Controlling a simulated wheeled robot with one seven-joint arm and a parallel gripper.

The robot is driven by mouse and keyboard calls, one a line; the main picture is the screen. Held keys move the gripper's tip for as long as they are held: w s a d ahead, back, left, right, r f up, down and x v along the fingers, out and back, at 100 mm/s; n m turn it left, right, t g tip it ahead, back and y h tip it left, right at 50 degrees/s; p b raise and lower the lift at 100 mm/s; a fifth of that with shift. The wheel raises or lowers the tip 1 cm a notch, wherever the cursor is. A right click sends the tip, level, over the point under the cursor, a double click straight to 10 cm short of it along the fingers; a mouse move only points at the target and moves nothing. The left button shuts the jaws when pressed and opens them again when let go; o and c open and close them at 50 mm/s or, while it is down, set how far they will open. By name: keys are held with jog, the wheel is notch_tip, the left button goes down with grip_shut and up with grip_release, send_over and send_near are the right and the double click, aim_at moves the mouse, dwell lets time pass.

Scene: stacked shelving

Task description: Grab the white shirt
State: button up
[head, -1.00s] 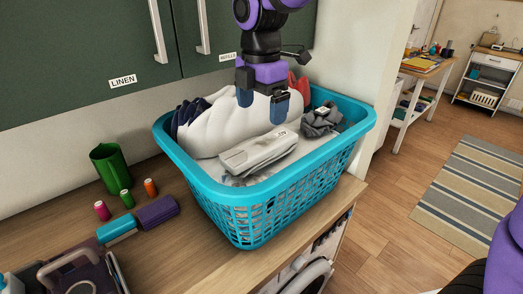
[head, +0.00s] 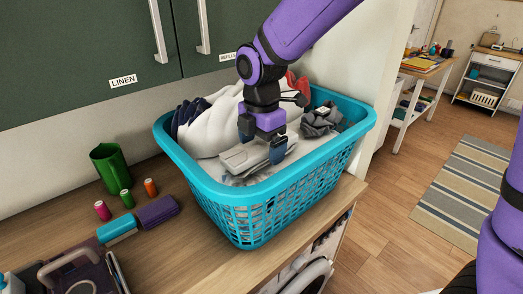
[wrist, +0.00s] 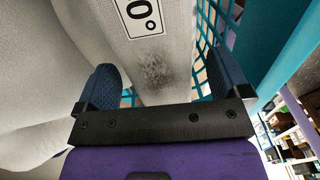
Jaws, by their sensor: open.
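A large white cloth bundle (head: 213,125) fills the back left of the blue laundry basket (head: 240,200). A folded off-white garment (head: 237,160) with a printed label lies in front of it. I cannot tell for certain which is the white shirt. My gripper (head: 263,152) is open, pointing down inside the basket over the folded garment's right part, which it partly hides. In the wrist view the gripper (wrist: 163,78) has the off-white fabric with a black-and-white label (wrist: 141,14) and a dark smudge between its fingers. White cloth (wrist: 40,70) lies beside the left finger. Contact is unclear.
Dark grey cloth (head: 322,120), navy cloth (head: 188,113) and red cloth (head: 302,86) also lie in the basket. The basket stands on a wooden counter (head: 185,240) below dark green cabinets (head: 85,45). A green cup (head: 108,166) and several spools stand left.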

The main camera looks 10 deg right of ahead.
jog(key=shift+c, duration=0.3)
jog(key=c, duration=1)
jog(key=shift+r, duration=0.1)
